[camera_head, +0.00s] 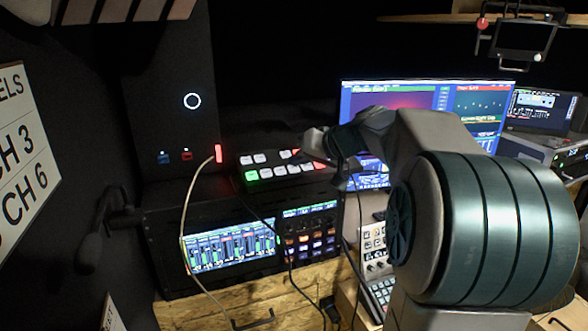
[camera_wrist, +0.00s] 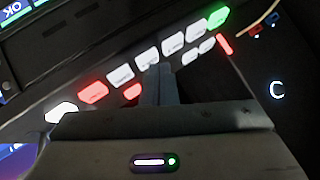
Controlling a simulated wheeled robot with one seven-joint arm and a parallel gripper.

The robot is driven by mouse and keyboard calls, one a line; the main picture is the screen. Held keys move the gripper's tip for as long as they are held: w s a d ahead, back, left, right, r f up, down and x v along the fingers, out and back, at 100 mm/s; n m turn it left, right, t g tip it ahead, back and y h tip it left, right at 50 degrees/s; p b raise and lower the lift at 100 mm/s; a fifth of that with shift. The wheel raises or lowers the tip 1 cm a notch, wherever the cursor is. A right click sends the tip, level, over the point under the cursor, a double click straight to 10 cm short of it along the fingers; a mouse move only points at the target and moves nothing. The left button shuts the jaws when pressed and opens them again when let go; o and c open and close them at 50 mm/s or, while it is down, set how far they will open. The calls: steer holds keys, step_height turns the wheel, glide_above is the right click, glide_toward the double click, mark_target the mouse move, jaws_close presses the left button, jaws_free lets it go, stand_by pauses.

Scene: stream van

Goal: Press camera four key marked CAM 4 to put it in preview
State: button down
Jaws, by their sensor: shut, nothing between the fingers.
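A black switcher panel (camera_head: 283,176) with two rows of lit keys sits on top of a rack unit. Its near row has a green key (camera_head: 251,176) at the left end, several white keys and a red key (camera_head: 319,165) to the right. In the wrist view the row runs diagonally from the green key (camera_wrist: 217,17) through white keys (camera_wrist: 147,57) to a red key (camera_wrist: 93,92). Key markings, including CAM 4, are too small to read. My gripper (camera_wrist: 159,70) is shut and empty, its tips overlapping the keys in the wrist view; I cannot tell whether they touch.
Below the panel is the rack unit with a meter screen (camera_head: 232,247) and knobs. A pale cable (camera_head: 186,215) hangs in front of it at left. A large monitor (camera_head: 425,97) stands behind my arm. A dark tower with a lit ring (camera_head: 192,101) stands behind the panel at left.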

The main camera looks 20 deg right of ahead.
steer(key=shift+f+b, duration=0.25)
steer(key=shift+b, duration=0.05)
steer(key=shift+r, duration=0.15)
stand_by(0.5)
steer(key=shift+s+r, duration=0.15)
steer(key=shift+r, duration=0.5)
steer(key=shift+r+p, duration=0.15)
steer(key=shift+p, duration=0.15)
steer(key=r+p, duration=0.1)
steer(key=r, duration=0.1)
steer(key=s+r+p, duration=0.1)
steer(key=r, duration=0.1)
steer(key=shift+s+r, duration=0.1)
steer(key=shift+r, duration=0.2)
steer(key=shift+a, duration=0.1)
